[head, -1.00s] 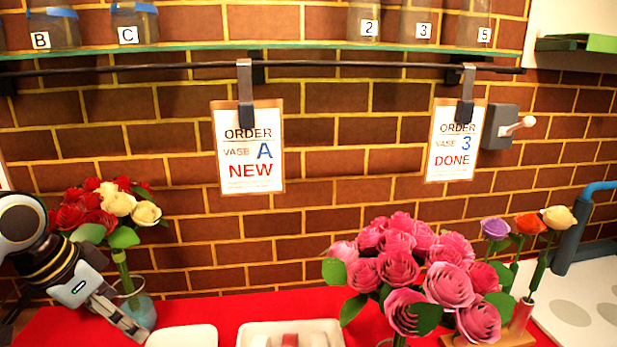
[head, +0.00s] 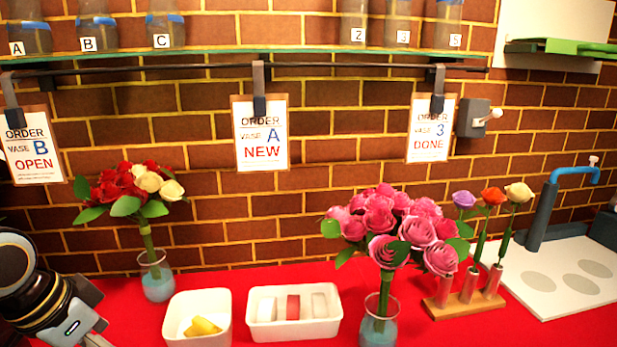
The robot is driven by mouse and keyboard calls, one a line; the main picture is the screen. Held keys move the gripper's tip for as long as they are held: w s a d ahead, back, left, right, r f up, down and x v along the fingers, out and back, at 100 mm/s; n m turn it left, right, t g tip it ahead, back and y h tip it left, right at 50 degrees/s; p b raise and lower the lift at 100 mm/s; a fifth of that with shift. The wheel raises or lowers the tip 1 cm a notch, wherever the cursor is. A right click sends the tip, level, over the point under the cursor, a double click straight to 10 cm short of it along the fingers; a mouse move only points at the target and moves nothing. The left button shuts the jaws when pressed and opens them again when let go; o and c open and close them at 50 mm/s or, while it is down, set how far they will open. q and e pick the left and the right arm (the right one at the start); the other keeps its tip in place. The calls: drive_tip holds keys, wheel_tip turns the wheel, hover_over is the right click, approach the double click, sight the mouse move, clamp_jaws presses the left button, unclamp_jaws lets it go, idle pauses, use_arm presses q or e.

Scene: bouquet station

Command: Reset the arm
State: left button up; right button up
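My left arm (head: 60,310) comes in at the lower left in the head view. Its wrist shows, but the fingers are mostly cut off by the bottom edge, so their state cannot be told. It is left of and apart from the glass vase (head: 158,278) with red and cream roses (head: 128,188). My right gripper is not in view.
A white bin (head: 200,306) with yellow pieces and a divided white tray (head: 294,314) stand on the red table. A vase of pink roses (head: 398,225) and a wooden stand (head: 462,304) with three single flowers are at right. Order cards hang behind.

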use_arm(q)
drive_tip(key=s+d+r+n+y, duration=0.1)
drive_tip(key=s+d+n, duration=0.1)
drive_tip(key=s, duration=0.7)
drive_tip(key=s+d+r+n+y, duration=0.1)
drive_tip(key=s+n+y, duration=0.1)
drive_tip(key=s, duration=0.7)
wheel_tip(320, 180, down, 34)
drive_tip(key=s+a+g+b, duration=0.2)
drive_tip(key=b, duration=0.6)
drive_tip(key=s+f+b, duration=0.3)
drive_tip(key=s+f, duration=0.6)
drive_tip(key=f, duration=0.2)
drive_tip(key=s+a+f+g+b, duration=0.1)
drive_tip(key=s+f+b, duration=0.2)
drive_tip(key=s+f, duration=0.6)
wheel_tip(320, 180, down, 3)
drive_tip(key=shift+s+a+f+n+h, duration=0.1)
drive_tip(key=shift+s+a+n+h, duration=0.05)
drive_tip(key=shift+s+n+h, duration=0.15)
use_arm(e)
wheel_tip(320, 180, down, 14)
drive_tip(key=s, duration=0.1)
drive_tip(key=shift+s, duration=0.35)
